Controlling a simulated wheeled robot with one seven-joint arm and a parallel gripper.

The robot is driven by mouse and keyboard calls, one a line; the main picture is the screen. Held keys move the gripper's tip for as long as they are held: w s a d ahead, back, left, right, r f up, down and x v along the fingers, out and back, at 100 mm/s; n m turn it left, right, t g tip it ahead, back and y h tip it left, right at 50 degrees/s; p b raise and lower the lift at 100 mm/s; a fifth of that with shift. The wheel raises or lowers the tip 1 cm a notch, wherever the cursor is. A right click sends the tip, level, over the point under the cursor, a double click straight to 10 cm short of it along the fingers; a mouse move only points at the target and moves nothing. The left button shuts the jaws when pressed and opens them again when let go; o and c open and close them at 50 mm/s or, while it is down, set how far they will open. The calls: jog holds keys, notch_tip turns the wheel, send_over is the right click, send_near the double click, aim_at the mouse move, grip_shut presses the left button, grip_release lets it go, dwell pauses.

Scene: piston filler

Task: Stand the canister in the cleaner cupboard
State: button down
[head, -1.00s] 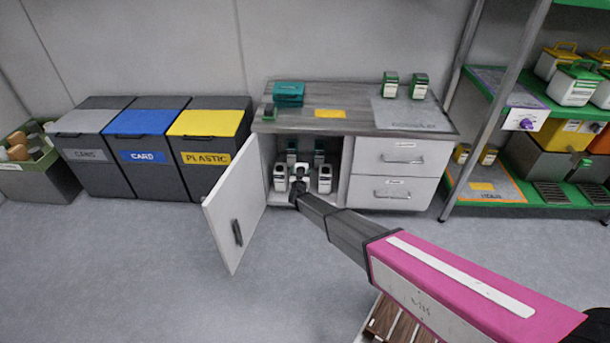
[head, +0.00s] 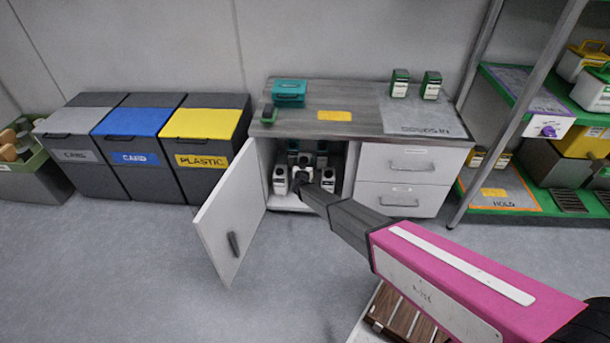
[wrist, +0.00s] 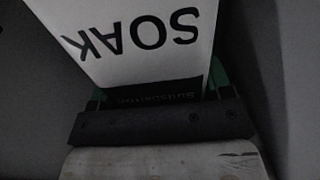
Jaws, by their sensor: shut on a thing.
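The cleaner cupboard (head: 288,203) is the open left bay of the low grey counter, with its white door (head: 232,215) swung out. Inside stand white canisters with dark tops, one at front left (head: 280,181) and one at front right (head: 328,179), with others behind. My gripper (head: 304,177) is inside the opening between the front two. It is shut on a canister, seen in the wrist view as a dark printed band with green edges (wrist: 160,98). My gripper hides the held canister's base.
Two drawers (head: 405,180) are right of the cupboard. The counter top (head: 360,95) holds a teal box (head: 289,93) and green-topped containers (head: 400,83). Grey, blue and yellow lidded bins (head: 205,150) stand left of the door. A green-edged rack (head: 510,210) is at right.

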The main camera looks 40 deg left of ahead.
jog(key=shift+f, duration=4.25)
jog(key=shift+c, duration=0.2)
grip_release()
jog(key=shift+f, duration=0.1)
jog(key=shift+s+d, duration=0.1)
jog(key=v, duration=1.1)
jog(key=shift+s+d, duration=0.25)
jog(key=shift+s, duration=0.1)
